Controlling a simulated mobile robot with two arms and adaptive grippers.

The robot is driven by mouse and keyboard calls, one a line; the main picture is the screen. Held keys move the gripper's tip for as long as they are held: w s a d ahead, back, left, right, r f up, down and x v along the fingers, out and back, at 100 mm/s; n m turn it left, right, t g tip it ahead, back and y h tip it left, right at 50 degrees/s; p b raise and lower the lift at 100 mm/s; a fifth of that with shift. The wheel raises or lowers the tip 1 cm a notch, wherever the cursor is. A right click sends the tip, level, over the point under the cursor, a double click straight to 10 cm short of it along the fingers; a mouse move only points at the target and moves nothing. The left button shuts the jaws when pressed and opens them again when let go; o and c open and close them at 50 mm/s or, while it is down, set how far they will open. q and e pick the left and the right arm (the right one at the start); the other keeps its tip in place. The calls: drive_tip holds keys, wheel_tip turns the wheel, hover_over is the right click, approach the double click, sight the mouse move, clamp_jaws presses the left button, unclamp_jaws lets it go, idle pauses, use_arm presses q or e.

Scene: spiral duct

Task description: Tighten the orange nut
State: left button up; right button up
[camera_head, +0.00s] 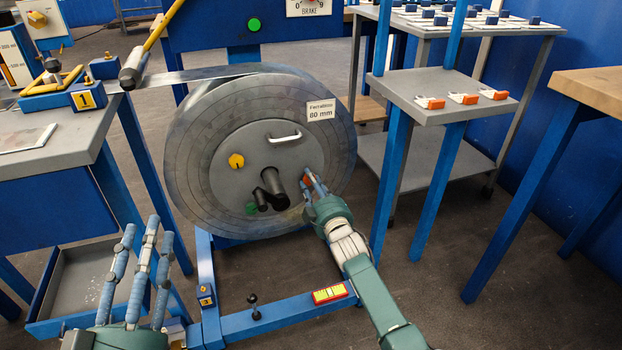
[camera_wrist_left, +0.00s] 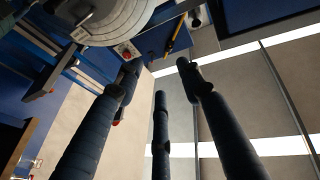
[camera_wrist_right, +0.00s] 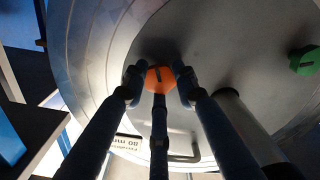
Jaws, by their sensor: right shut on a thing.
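The orange nut (camera_wrist_right: 160,76) sits on the face plate of the large metal strip reel (camera_head: 190,150). In the right wrist view my right gripper (camera_wrist_right: 158,82) has its fingers around the nut and is shut on it. In the head view the right gripper (camera_head: 312,182) reaches the plate's lower right, and only a bit of orange nut (camera_head: 308,180) shows between the fingers. My left gripper (camera_head: 143,240) is at the lower left, fingers spread and empty, apart from the reel. It also shows open in the left wrist view (camera_wrist_left: 162,95).
A yellow knob (camera_head: 236,161), a green knob (camera_head: 251,208), a white handle (camera_head: 285,137) and a black shaft (camera_head: 272,188) are on the plate. A shelf (camera_head: 440,85) with orange-tipped clips stands right. A grey table (camera_head: 60,160) stands left. A blue base frame (camera_head: 280,312) lies below.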

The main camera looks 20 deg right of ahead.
use_arm(q)
wheel_tip(320, 180, down, 7)
drive_tip(key=g+y, duration=0.1)
drive_tip(key=g, duration=0.2)
drive_tip(key=shift+w+a+p, duration=0.25)
drive_tip(key=shift+w+p, duration=0.2)
use_arm(e)
drive_tip(key=shift+d+f+m, duration=0.15)
drive_tip(key=shift+m, duration=0.55)
drive_tip(key=shift+d+f+m, duration=0.15)
drive_tip(key=shift+m, duration=0.55)
drive_tip(key=shift+s, duration=0.1)
drive_tip(key=o, duration=1.1)
drive_tip(key=shift+c, duration=0.2)
drive_tip(key=shift+o, duration=0.5)
drive_tip(key=shift+d, duration=0.1)
use_arm(q)
drive_tip(key=shift+d+g, duration=0.15)
drive_tip(key=shift+g, duration=0.15)
use_arm(e)
drive_tip(key=shift+a+r, duration=0.1)
drive_tip(key=shift+a, duration=0.1)
drive_tip(key=s, duration=1.2)
drive_tip(key=shift+d, duration=0.3)
